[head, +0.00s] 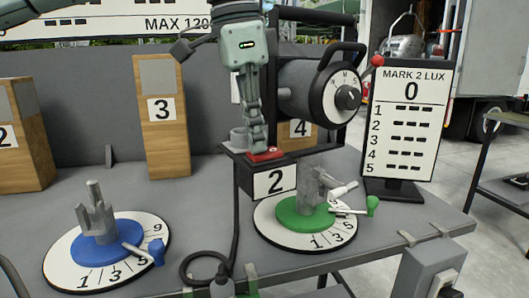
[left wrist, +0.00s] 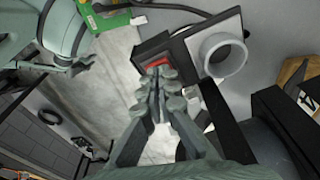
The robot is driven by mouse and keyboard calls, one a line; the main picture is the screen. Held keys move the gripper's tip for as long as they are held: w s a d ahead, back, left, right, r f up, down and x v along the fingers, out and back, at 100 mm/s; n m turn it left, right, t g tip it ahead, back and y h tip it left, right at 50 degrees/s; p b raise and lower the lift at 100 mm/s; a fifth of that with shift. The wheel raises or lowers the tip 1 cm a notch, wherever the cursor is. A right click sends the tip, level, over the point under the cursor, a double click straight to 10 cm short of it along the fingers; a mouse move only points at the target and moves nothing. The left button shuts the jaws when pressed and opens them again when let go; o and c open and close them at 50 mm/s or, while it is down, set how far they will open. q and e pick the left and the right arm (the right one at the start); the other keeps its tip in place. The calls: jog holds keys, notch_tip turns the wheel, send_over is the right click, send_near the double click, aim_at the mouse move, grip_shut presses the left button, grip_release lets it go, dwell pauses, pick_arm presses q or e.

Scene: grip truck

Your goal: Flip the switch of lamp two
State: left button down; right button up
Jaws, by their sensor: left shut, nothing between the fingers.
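Lamp two is the round black lamp head (head: 318,88) on a dark stand, with a base marked "2" (head: 275,182). Its red switch (head: 266,155) lies on top of that base; it also shows in the left wrist view (left wrist: 158,62). My left gripper (head: 262,150) is shut and empty, pointing down with its fingertips at the switch, apparently touching it. The fingertips hide part of the switch, and I cannot tell which way it is tipped.
A meter board reading "0" (head: 411,92) stands at the right. Dials with a green (head: 300,217) and a blue disc (head: 75,250) lie in front. Wooden blocks marked "3" (head: 162,130) and "2" (head: 25,150) stand left. A black cable runs down beside the lamp base.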

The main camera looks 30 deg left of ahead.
pick_arm(q)
jog(key=shift+r, duration=3.5)
